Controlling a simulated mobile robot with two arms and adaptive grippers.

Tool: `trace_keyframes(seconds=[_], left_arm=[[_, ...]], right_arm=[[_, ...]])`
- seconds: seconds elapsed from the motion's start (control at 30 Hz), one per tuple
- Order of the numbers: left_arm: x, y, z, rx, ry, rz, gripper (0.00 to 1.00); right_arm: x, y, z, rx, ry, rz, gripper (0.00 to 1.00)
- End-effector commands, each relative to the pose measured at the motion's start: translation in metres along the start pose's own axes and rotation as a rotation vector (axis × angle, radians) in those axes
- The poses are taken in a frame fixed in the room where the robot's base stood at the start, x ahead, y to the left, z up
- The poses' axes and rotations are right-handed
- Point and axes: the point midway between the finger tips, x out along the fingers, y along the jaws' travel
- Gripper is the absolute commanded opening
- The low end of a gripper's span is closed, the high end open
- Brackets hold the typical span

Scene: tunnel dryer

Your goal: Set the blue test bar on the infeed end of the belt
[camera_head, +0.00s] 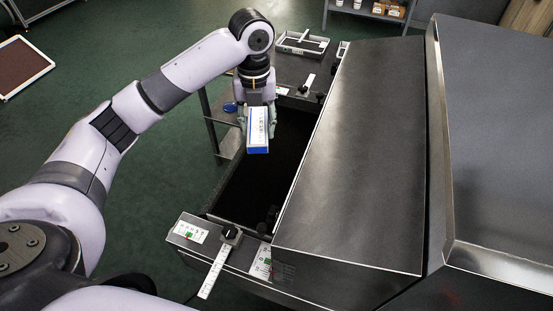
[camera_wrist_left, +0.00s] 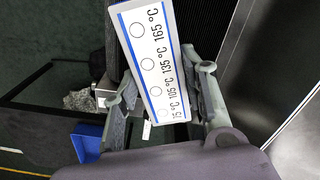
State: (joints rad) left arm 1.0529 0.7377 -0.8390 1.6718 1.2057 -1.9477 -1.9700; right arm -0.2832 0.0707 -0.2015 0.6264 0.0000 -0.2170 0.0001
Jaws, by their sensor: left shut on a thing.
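The blue test bar (camera_head: 258,131) is in my left gripper (camera_head: 257,112), with blue edges and a white label on its face. In the left wrist view the bar (camera_wrist_left: 155,60) is between the two grey fingers (camera_wrist_left: 165,95), and its label shows circles with temperatures from 75 to 165 °C. The dark belt (camera_head: 262,172) runs between the frame rails, beside the steel hood. The bar is seen over the belt's left side in the head view; any gap beneath it cannot be judged. My right gripper is not in view.
The steel hood (camera_head: 355,140) stands right of the belt. A front rail bears a black knob (camera_head: 231,233) and a white scale strip (camera_head: 213,272). A grey tray (camera_head: 302,43) sits on the far table. A blue object (camera_head: 230,107) lies on a side shelf. The visible belt is bare.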

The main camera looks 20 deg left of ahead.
Motion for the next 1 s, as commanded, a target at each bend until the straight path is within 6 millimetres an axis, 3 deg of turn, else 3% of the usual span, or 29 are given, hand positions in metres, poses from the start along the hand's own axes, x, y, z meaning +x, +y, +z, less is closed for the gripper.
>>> trace_keyframes(seconds=[0.1, 0.23, 0.5, 0.7, 1.0], left_arm=[[0.027, 0.001, -0.001, 0.002, 0.006, 0.004, 0.09], [0.063, 0.001, -0.002, -0.001, 0.005, 0.004, 0.09], [0.129, 0.001, -0.001, -0.001, 0.003, 0.003, 0.09], [0.148, 0.000, -0.001, -0.001, 0.000, 0.000, 0.09], [0.185, 0.001, -0.001, -0.001, 0.002, 0.003, 0.09]], right_arm=[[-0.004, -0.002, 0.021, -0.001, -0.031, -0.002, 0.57], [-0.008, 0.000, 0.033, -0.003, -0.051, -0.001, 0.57], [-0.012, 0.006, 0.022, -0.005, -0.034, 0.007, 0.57], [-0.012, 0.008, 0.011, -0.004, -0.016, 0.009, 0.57], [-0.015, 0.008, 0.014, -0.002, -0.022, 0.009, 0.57]])
